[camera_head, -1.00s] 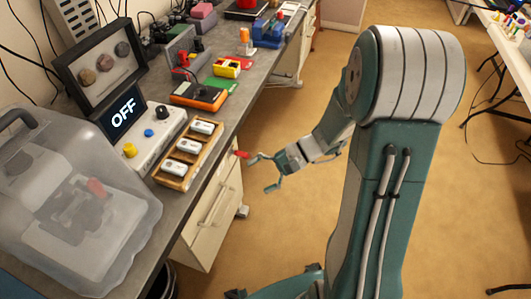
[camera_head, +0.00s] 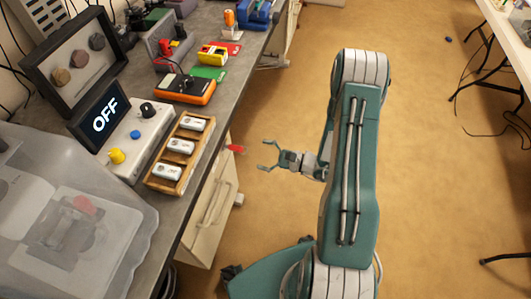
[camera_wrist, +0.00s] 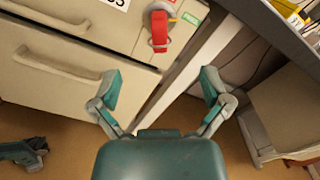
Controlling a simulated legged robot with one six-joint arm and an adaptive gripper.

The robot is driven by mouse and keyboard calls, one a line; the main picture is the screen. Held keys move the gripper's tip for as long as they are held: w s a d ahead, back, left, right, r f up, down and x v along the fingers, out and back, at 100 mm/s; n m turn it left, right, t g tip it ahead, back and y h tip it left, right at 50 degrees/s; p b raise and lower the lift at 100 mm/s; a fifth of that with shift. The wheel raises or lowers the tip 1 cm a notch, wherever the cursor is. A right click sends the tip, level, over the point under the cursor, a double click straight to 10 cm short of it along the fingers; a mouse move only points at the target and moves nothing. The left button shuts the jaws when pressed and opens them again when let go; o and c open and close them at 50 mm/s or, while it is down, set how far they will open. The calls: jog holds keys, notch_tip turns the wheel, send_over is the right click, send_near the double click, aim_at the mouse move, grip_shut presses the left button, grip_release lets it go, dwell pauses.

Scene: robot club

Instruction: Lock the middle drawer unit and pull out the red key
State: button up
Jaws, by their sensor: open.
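The red key (camera_wrist: 159,28) sits in the lock at the upper right of the cream drawer unit (camera_wrist: 70,75) in the wrist view, hanging down with a ring at its lower end. A green label (camera_wrist: 191,18) and a yellow mark are beside the lock. In the head view the red key (camera_head: 235,149) sticks out from the drawer unit (camera_head: 203,238) under the bench. My gripper (camera_wrist: 161,88) is open and empty, its fingers spread below the key in the picture and apart from it. In the head view my gripper (camera_head: 266,156) is right of the key.
The floor right of the unit is mostly open. A white table stands far right.

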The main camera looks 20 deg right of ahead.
aim_at(236, 148)
jog(key=shift+x, duration=4.4)
grip_shut()
jog(key=n, duration=0.3)
jog(key=shift+n, duration=0.3)
